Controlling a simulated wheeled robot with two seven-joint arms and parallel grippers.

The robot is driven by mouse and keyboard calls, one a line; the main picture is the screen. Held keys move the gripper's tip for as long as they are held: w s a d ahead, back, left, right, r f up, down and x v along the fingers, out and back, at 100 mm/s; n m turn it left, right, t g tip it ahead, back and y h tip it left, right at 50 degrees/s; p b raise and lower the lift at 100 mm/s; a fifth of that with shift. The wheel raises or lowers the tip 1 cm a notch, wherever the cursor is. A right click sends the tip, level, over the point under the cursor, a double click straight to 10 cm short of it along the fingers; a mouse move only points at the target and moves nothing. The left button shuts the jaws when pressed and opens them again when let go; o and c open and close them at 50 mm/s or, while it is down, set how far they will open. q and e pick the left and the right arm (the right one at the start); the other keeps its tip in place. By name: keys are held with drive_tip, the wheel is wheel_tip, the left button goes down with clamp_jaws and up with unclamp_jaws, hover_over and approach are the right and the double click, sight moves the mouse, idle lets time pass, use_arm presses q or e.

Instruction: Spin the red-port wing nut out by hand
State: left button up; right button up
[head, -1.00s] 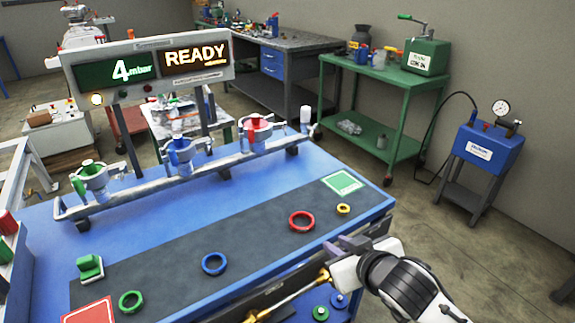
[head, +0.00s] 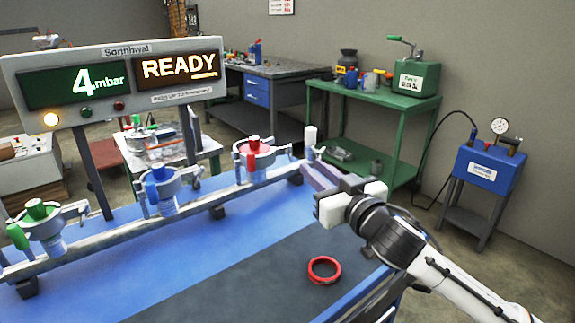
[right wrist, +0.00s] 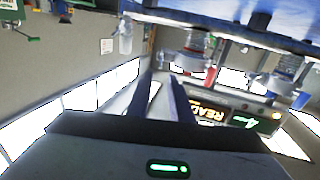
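The red port (head: 262,158) is a grey clamp with a red cap, at the right part of the rail. A small red piece hangs at its front, likely the wing nut (head: 250,163); its wings are too small to make out. My right gripper (head: 308,172) is just right of the red port, fingers pointing left toward it, apart from it and empty. In the right wrist view its two dark fingers (right wrist: 165,88) show a gap between them, and the ports hang upside down beyond. My left gripper is out of view.
The blue port (head: 160,188) and green port (head: 40,222) stand further left on the rail (head: 110,232). A white post (head: 310,140) stands at the rail's right end. A red ring (head: 324,270) lies on the dark mat (head: 240,290). The display (head: 115,80) reads 4 mbar, READY.

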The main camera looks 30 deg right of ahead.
sight(292, 152)
drive_tip(key=w, duration=0.3)
drive_tip(key=w+d, duration=0.1)
drive_tip(key=w, duration=0.6)
drive_tip(key=shift+w+d+f, duration=0.2)
drive_tip(key=shift+d+f, duration=0.05)
drive_tip(key=shift+f, duration=0.05)
clamp_jaws()
